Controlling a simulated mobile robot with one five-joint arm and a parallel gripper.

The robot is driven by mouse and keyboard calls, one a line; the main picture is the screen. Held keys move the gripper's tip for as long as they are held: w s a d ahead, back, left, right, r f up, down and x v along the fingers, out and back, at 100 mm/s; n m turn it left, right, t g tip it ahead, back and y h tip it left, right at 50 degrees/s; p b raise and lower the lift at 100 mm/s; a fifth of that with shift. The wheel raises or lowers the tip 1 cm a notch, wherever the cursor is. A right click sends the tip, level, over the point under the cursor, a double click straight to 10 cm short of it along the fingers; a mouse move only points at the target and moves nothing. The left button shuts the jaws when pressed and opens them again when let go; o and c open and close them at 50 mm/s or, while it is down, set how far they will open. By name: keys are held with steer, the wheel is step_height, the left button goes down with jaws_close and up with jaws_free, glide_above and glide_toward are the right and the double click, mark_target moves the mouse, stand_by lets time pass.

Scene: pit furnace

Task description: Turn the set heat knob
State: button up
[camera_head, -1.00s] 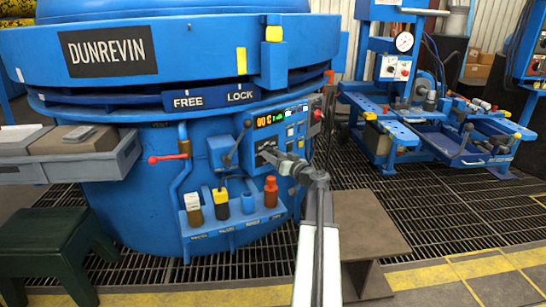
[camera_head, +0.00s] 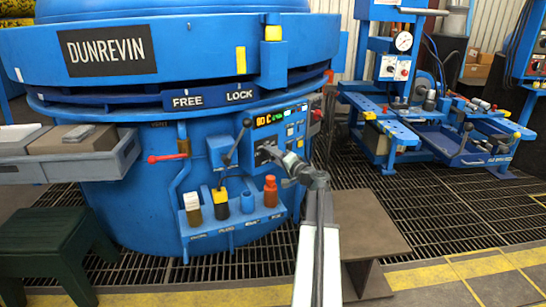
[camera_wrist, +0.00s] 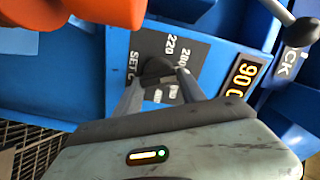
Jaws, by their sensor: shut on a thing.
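The set heat knob (camera_wrist: 157,72) is a dark round knob on a black dial plate (camera_wrist: 185,55) marked SET C, 200 and 220 in the wrist view. My gripper (camera_wrist: 160,80) is shut on the knob, with a finger at each side. The fingers hide part of the knob and some dial marks. In the head view my gripper (camera_head: 270,153) reaches the blue control panel from the front right, and the knob is too small to make out there. The lit orange display (camera_wrist: 243,78) beside the dial appears to read 90 C.
A black-handled lever (camera_head: 236,140) stands left of the panel. A shelf with several bottles (camera_head: 230,225) is below it. A red-handled valve (camera_head: 168,157) is further left. An orange object (camera_wrist: 65,12) fills the top left of the wrist view. A blue press bench (camera_head: 430,130) stands at the right.

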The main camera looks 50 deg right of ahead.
steer(key=m, duration=0.4)
steer(key=shift+f+m, duration=0.2)
steer(key=shift+m, duration=0.2)
stand_by(0.4)
steer(key=o, duration=1.4)
steer(key=shift+c, duration=0.2)
steer(key=s+a, duration=0.1)
steer(key=s, duration=0.6)
steer(key=shift+s, duration=0.4)
